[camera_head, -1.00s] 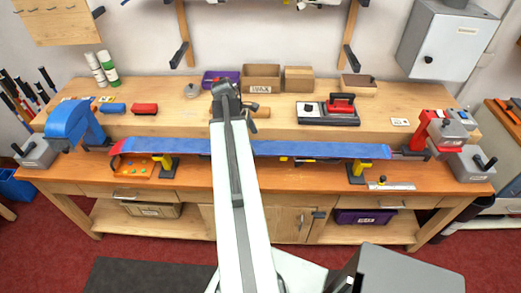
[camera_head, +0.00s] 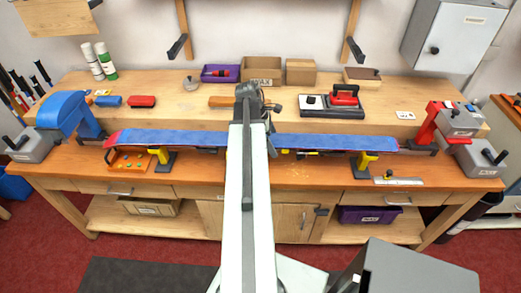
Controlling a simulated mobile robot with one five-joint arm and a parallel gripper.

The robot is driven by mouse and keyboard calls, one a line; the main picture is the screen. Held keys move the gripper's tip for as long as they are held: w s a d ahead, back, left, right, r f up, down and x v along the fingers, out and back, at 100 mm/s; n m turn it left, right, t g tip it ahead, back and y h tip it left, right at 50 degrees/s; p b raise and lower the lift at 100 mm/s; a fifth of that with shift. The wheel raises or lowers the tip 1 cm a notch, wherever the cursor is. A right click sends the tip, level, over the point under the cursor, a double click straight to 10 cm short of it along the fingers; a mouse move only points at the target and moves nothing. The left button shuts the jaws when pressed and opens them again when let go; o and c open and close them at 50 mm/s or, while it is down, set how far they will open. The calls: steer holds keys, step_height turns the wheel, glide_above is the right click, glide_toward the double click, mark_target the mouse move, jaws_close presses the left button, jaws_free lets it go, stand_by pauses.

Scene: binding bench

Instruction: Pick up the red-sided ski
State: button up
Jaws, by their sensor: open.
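One long ski (camera_head: 330,141) with a blue upper face lies lengthwise along the bench. Red shows at its left tip and a little at its right end; its long sides are too thin to make out. It rests over two yellow-and-black supports, left (camera_head: 163,157) and right (camera_head: 363,163), between a blue vise (camera_head: 68,112) and a red vise (camera_head: 430,122). My gripper (camera_head: 252,92) is open, in front of the shelf's back part in the picture. My arm crosses over the ski's middle and hides it there. I see no contact between gripper and ski.
The raised rear shelf (camera_head: 190,115) carries a red-and-black iron (camera_head: 344,95), a purple bin (camera_head: 220,73), cardboard boxes (camera_head: 261,69) and a wooden-handled tool (camera_head: 222,101). An orange tray (camera_head: 130,161) lies at the left, a metal ruler (camera_head: 398,181) at the right.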

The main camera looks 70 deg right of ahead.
steer(key=shift+f, duration=0.2)
steer(key=c, duration=1.6)
steer(key=shift+r+p, duration=0.15)
steer(key=shift+p, duration=0.15)
step_height(320, 180, up, 10)
steer(key=p, duration=1)
step_height(320, 180, up, 3)
steer(key=p, duration=0.2)
steer(key=shift+p, duration=0.4)
steer(key=shift+d, duration=0.1)
